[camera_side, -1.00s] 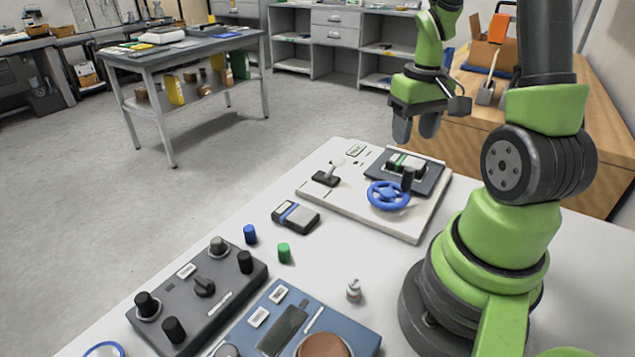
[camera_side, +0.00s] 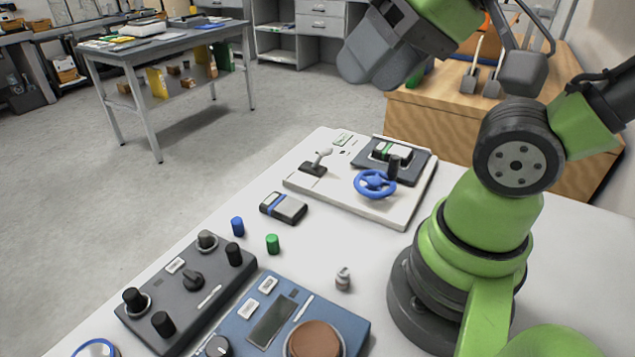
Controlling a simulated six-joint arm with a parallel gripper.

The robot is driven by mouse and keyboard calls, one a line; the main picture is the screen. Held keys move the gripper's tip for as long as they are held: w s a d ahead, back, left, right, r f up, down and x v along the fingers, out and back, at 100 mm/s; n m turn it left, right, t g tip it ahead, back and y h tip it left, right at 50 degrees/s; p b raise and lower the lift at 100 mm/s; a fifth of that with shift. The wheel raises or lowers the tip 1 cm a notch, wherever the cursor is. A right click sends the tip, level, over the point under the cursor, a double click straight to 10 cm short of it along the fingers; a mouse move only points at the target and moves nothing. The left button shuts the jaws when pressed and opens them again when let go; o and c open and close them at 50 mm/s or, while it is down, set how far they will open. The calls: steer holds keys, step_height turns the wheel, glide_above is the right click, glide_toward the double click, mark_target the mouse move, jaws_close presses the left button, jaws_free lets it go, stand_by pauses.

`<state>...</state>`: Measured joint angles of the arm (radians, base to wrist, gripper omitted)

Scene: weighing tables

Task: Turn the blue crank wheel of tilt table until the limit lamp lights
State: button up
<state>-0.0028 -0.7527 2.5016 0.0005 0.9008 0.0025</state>
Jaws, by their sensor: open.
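The blue crank wheel (camera_side: 375,184) with its dark upright handle sits at the front right of the white tilt table base (camera_side: 410,207). The dark tilting plate (camera_side: 420,168) lies behind it and bears a small block with a green and white top (camera_side: 391,152). A small lever on a dark foot (camera_side: 316,163) stands at the base's left. A small label or display (camera_side: 343,139) is at the back; I cannot tell whether a lamp is lit. My gripper (camera_side: 372,68) is open and empty, high above and behind the base, apart from the wheel.
A grey and blue box (camera_side: 284,208), a blue cylinder (camera_side: 237,226) and a green cylinder (camera_side: 272,244) lie left of the base. A dark knob box (camera_side: 190,290), a blue scale (camera_side: 250,305) and a small metal weight (camera_side: 343,279) are nearer.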

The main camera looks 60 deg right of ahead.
stand_by(0.4)
steer(key=n+g+h, duration=0.2)
steer(key=n+g, duration=0.2)
steer(key=g, duration=0.8)
glide_toward(395, 157)
steer(key=x, duration=1.2)
steer(key=shift+f, duration=0.1)
